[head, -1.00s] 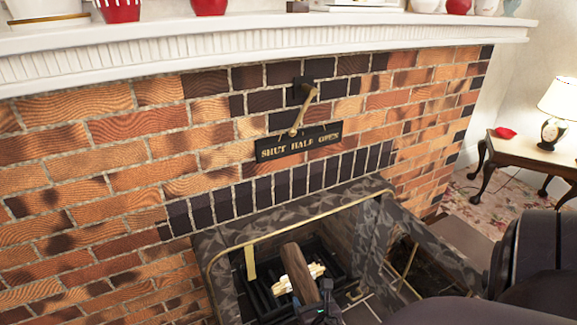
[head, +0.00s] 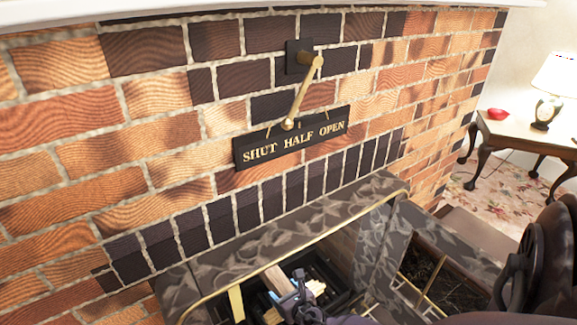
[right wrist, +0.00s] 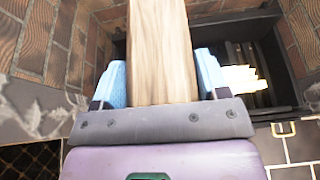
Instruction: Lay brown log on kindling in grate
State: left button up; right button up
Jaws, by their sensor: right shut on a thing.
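The log (right wrist: 160,50) shows wood grain in the right wrist view, running up out of the frame between two blue finger pads. My right gripper (right wrist: 160,85) is shut on it. In the head view the right gripper (head: 303,297) is at the fireplace opening, with the log (head: 276,280) partly hidden by it. The pale kindling (right wrist: 240,78) lies on the dark grate (right wrist: 290,88), to the right of the log in the wrist view. Kindling (head: 317,287) also shows just right of the gripper in the head view. My left gripper is out of view.
The stone surround with a brass edge (head: 330,232) frames the opening, close to my right arm. A "shut half open" plate (head: 292,138) and brass lever (head: 303,92) are on the brick wall above. A side table (head: 525,135) with a lamp stands far right.

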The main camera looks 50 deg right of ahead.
jog(key=shift+w+d+f, duration=0.1)
jog(key=shift+w+f, duration=0.05)
jog(key=shift+f, duration=0.2)
jog(key=shift+f+b, duration=0.35)
jog(key=shift+b, duration=0.05)
pick_arm(q)
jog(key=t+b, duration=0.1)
jog(key=b, duration=0.3)
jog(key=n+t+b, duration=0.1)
jog(key=b, duration=0.1)
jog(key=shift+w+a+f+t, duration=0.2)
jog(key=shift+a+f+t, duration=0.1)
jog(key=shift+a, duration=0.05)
pick_arm(e)
notch_tip(320, 180, down, 9)
jog(key=shift+w+r, duration=0.1)
jog(key=shift+f, duration=0.2)
jog(key=o, duration=1.2)
jog(key=shift+c, duration=0.2)
